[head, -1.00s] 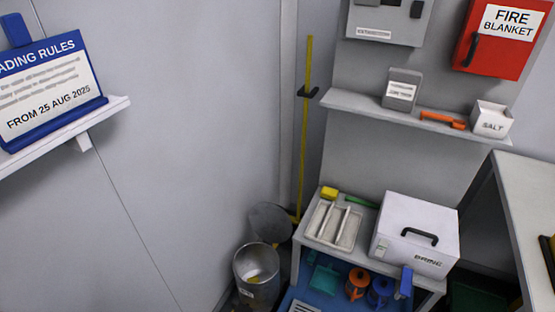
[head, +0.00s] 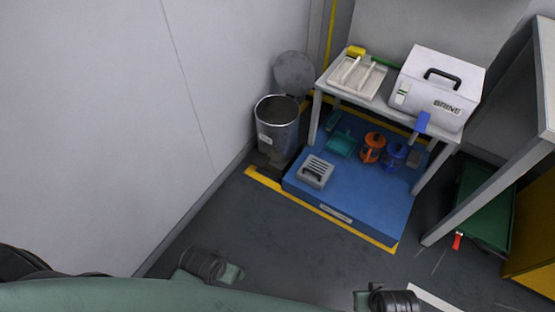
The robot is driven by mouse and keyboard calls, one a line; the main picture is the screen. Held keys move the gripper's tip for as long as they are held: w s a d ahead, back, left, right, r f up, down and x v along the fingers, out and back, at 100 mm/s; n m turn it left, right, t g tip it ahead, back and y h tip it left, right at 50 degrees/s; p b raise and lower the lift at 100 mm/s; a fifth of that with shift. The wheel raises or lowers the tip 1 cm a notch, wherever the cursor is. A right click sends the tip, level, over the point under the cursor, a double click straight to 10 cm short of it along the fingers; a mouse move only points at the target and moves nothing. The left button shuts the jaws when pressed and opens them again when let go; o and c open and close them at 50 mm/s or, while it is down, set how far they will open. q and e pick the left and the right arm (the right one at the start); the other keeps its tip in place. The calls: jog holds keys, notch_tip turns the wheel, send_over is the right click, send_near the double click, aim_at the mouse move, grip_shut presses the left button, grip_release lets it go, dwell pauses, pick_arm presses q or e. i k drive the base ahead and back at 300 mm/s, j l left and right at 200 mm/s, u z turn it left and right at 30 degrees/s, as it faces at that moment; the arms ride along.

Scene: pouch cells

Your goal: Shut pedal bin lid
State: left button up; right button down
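The pedal bin (head: 278,130) is a grey metal cylinder with a pale label, standing upright in the corner against the left wall. Its round grey lid (head: 294,74) is open, tipped up and back behind the rim. The bin's dark mouth faces up and shows. The pedal cannot be made out clearly at the dark foot of the bin. Neither of my grippers can be made out; only parts of my own body show along the bottom edge, well apart from the bin.
A grey table (head: 408,118) right of the bin bears a tray (head: 357,78) and a white BRINE box (head: 437,88). Below it, a blue platform (head: 354,205) holds a grey caddy (head: 315,171) and orange and blue jugs. Yellow tape (head: 264,181) edges it. The dark floor in front is clear.

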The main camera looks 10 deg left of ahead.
aim_at(294, 72)
jog(key=i+l+u, duration=0.2)
jog(key=i+l, duration=0.15)
jog(key=i+l+u, duration=0.15)
jog(key=i+l, duration=0.15)
jog(key=i+l+u, duration=0.2)
jog(key=l, duration=0.35)
jog(key=i, duration=0.1)
